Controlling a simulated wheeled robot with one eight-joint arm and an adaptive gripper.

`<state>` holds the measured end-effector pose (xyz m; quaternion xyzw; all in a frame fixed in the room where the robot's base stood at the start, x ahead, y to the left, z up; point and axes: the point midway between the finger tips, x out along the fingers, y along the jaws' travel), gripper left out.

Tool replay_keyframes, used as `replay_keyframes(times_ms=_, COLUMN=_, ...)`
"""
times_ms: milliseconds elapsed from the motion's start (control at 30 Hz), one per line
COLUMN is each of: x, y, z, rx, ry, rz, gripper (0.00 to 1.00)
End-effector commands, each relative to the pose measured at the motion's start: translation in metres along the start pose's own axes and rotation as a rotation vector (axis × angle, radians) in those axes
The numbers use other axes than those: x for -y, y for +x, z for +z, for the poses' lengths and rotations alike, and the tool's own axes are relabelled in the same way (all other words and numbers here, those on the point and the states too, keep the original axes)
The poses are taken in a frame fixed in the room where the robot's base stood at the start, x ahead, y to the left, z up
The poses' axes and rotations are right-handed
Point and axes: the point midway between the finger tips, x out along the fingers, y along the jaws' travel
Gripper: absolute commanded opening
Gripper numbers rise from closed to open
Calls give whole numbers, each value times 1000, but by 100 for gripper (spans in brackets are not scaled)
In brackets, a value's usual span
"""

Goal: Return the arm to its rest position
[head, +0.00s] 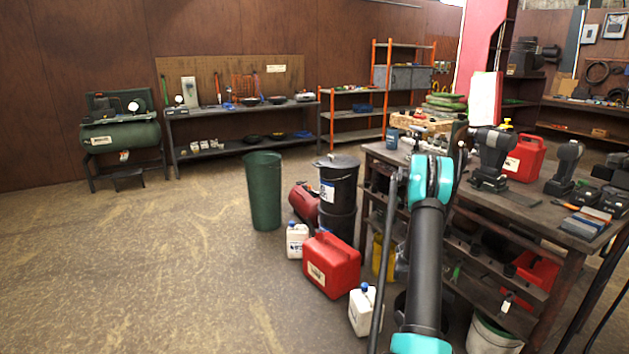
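My arm rises from the bottom edge in the head view, right of the middle, as a black link with teal joints. Its upper teal joint stands in front of the left part of the workbench (520,215). A narrow dark part, perhaps my gripper (458,140), shows just behind and right of that joint. Its fingers cannot be made out, and I cannot tell whether it holds anything. A thin dark pole (384,265) runs upright close to the left of my arm.
Power tools (492,155) and a red canister (525,158) stand on the workbench. A red jerrycan (331,264), white jugs (297,240), a black bin (338,190) and a green bin (263,190) stand left of my arm. The floor (150,270) farther left is clear.

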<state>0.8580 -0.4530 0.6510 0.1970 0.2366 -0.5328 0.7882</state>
Motion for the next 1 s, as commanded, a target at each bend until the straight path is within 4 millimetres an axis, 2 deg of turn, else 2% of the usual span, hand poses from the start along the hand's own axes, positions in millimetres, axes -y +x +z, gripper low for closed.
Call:
replay_keyframes(times_ms=267, x=-14, y=-98, z=16, rx=-120, ry=337, rz=41, gripper=44)
replay_keyframes(times_ms=533, x=-9, y=-203, z=15, rx=-267, ry=694, rz=35, gripper=44)
replay_keyframes(times_ms=767, x=13, y=-289, z=0, rx=-401, ry=985, rz=-14, gripper=44)
replay_keyframes(times_ms=1000, x=50, y=-371, z=-28, rx=-537, ry=1272, rz=-112, gripper=44)
